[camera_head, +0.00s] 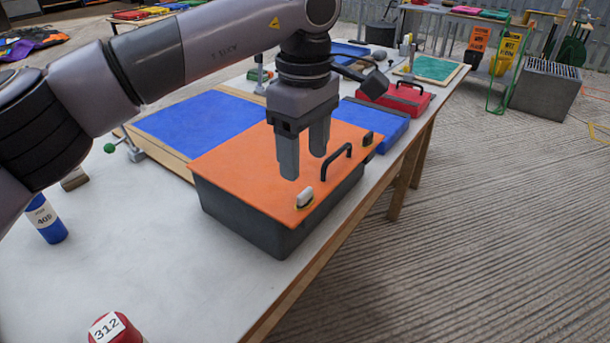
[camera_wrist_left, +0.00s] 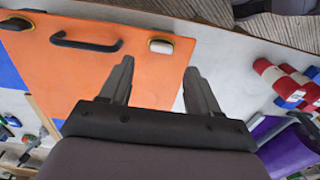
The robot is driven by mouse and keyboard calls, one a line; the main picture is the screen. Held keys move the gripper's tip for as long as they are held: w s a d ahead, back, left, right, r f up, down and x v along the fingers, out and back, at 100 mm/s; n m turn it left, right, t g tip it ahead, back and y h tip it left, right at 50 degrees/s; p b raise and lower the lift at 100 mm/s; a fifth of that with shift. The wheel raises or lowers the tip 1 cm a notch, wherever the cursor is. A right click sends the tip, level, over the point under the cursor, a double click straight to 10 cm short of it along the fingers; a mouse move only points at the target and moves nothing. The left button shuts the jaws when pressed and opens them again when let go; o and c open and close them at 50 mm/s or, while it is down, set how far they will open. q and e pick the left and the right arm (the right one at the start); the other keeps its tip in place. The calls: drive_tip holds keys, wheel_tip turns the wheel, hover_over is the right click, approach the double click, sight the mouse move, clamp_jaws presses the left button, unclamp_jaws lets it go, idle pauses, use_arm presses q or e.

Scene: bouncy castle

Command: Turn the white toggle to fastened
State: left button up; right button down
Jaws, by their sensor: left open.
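The white toggle (camera_head: 305,197) stands on a yellow-green rimmed base at the near corner of the orange lid (camera_head: 235,160) of a dark grey box (camera_head: 265,238). It also shows in the left wrist view (camera_wrist_left: 161,46), just beyond the fingertips. My left gripper (camera_head: 304,167) points down over the lid, close to the toggle and slightly beyond it in the head view. Its two fingers are apart with nothing between them, and it also shows in the left wrist view (camera_wrist_left: 158,66). My right gripper is in neither view.
A black handle (camera_head: 337,162) stands up from the lid, with a dark toggle (camera_head: 367,138) beyond it. A blue panel (camera_head: 190,125) lies behind the box. A blue cylinder (camera_head: 47,222) and a red one (camera_head: 115,328) stand on the white table (camera_head: 140,255), which is clear between them.

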sight(305, 192)
use_arm(q)
wheel_tip(305, 192, down, 6)
drive_tip(key=shift+s+f, duration=0.15)
drive_tip(key=shift+f, duration=0.1)
drive_tip(key=c, duration=1)
drive_tip(key=shift+c, duration=0.2)
